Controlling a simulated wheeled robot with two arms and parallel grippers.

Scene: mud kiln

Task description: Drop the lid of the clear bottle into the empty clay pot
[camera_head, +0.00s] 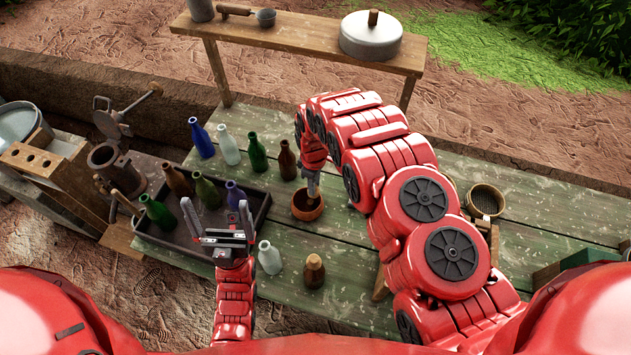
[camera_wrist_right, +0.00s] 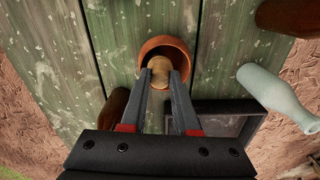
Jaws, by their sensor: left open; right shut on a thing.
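The clay pot (camera_head: 307,205) is a small orange-brown bowl on the green table; its rim also shows in the right wrist view (camera_wrist_right: 178,44). My right gripper (camera_head: 313,187) reaches down over it. In the right wrist view, its fingertips (camera_wrist_right: 160,75) are shut on a round tan lid (camera_wrist_right: 160,66), seen against the pot's opening. How high the lid is above the pot's bottom is unclear. A pale clear bottle (camera_head: 269,257) stands near the front of the table and shows in the right wrist view (camera_wrist_right: 272,92). My left gripper (camera_head: 216,208) is open and empty over the tray's near side.
A dark tray (camera_head: 262,208) holds several bottles left of the pot. Coloured bottles and another pale bottle (camera_head: 228,144) stand behind it. A brown bottle (camera_head: 287,160) and a brown jar (camera_head: 314,271) flank the pot.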

